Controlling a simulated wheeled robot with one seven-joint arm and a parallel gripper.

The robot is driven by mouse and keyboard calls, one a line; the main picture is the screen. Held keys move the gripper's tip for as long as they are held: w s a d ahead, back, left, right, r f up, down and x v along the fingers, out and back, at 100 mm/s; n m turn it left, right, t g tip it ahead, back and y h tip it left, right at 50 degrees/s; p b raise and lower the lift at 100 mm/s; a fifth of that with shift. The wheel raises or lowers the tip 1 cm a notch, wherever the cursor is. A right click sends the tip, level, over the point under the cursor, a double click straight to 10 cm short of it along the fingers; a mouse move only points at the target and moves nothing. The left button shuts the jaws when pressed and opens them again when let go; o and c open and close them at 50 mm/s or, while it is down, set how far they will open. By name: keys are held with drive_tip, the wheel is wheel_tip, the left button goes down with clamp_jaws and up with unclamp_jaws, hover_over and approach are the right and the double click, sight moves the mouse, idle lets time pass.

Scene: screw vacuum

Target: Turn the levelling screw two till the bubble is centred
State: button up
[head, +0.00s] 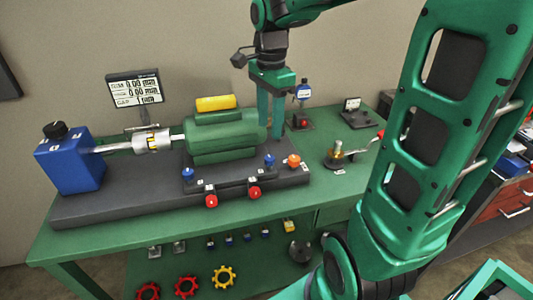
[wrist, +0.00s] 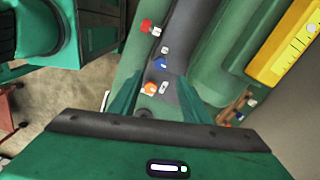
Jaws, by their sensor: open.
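My gripper (head: 270,138) is open and points down near the right end of the green motor (head: 222,133). In the wrist view its fingers (wrist: 160,76) stand apart, with the orange knob (wrist: 151,88) showing between them, not gripped. That knob is also at the base's right end in the head view (head: 293,160). Blue knobs (head: 188,174) (head: 269,160) and red knobs (head: 211,201) (head: 254,192) sit along the base's front. I cannot read which is screw two. A yellow level (head: 216,103) lies on the motor; its pale window shows in the wrist view (wrist: 300,40), but the bubble is unclear.
A blue pump block (head: 70,160) and a display (head: 134,88) stand at the left. A brass fitting with a red-ended lever (head: 340,155), a small blue-capped bottle (head: 303,90) and a small stand (head: 352,105) are at the right. The green table's front strip is clear.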

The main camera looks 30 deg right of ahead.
sight(268, 158)
wheel_tip(268, 158, down, 11)
drive_tip(key=shift+w+r, duration=0.1)
drive_tip(key=shift+r, duration=0.05)
idle(0.4)
drive_tip(key=c, duration=1)
